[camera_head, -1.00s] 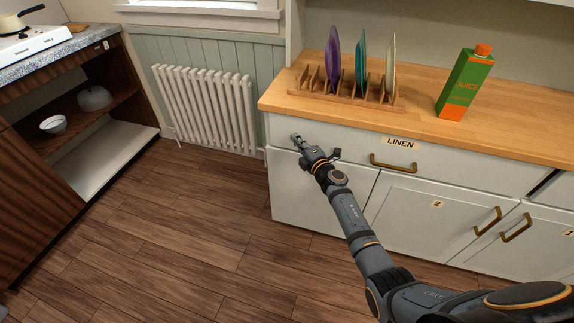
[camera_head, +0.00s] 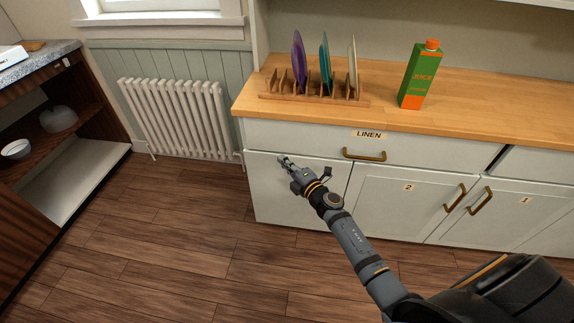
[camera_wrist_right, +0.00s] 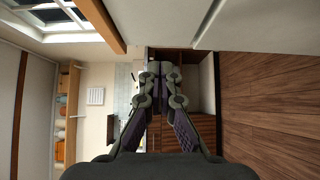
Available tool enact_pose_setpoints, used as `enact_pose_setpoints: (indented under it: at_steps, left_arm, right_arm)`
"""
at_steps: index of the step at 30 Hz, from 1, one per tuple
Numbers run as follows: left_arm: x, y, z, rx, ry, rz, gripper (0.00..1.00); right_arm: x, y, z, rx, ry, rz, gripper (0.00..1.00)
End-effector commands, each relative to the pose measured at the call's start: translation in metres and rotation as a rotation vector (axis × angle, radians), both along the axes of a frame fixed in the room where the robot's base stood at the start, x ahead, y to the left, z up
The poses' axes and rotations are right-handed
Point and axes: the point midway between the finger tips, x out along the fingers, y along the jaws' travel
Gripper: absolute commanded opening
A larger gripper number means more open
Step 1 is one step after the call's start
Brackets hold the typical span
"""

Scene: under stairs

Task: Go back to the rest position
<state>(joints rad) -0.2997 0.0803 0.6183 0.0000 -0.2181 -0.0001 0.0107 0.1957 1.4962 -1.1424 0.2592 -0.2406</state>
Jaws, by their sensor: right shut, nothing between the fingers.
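My right gripper (camera_head: 284,161) is in front of the white cabinet (camera_head: 275,196), below the left end of the wooden counter. It is shut and empty. In the right wrist view the fingers of the right gripper (camera_wrist_right: 163,68) meet at their tips with nothing between them. My right arm comes in from the lower right of the head view. My left gripper is not in view.
A dish rack (camera_head: 305,97) with several slots holds a purple, a teal and a pale plate. A juice carton (camera_head: 418,78) stands upright to its right. A radiator (camera_head: 175,117) is under the window. An open shelf unit (camera_head: 70,185) is at left. Wooden floor (camera_head: 165,235) is clear.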

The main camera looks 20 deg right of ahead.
Motion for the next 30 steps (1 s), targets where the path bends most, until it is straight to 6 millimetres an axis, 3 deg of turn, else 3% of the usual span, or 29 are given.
enact_pose_setpoints:
  at_steps: [5, 14, 17, 20, 23, 26, 30]
  left_arm:
    - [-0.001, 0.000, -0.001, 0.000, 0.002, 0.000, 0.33]
    - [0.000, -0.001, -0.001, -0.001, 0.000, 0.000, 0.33]
    - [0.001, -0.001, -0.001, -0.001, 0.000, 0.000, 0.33]
    - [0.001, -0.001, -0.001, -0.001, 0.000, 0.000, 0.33]
    - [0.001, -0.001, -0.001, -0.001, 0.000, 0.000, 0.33]
    - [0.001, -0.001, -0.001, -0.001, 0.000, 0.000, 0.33]
    - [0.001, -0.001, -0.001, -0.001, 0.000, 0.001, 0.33]
  right_arm:
    - [-0.017, -0.004, -0.001, 0.000, 0.000, 0.000, 0.00]
    - [-0.019, -0.004, 0.000, 0.000, 0.000, 0.000, 0.00]
    - [-0.021, -0.007, -0.013, 0.026, 0.027, -0.014, 0.00]
    - [-0.033, -0.019, -0.061, 0.129, 0.132, -0.074, 0.00]
    - [-0.062, -0.037, -0.137, 0.292, 0.298, -0.186, 0.00]
    - [-0.106, -0.052, -0.215, 0.454, 0.472, -0.324, 0.00]
    - [-0.186, -0.065, -0.311, 0.648, 0.696, -0.535, 0.00]
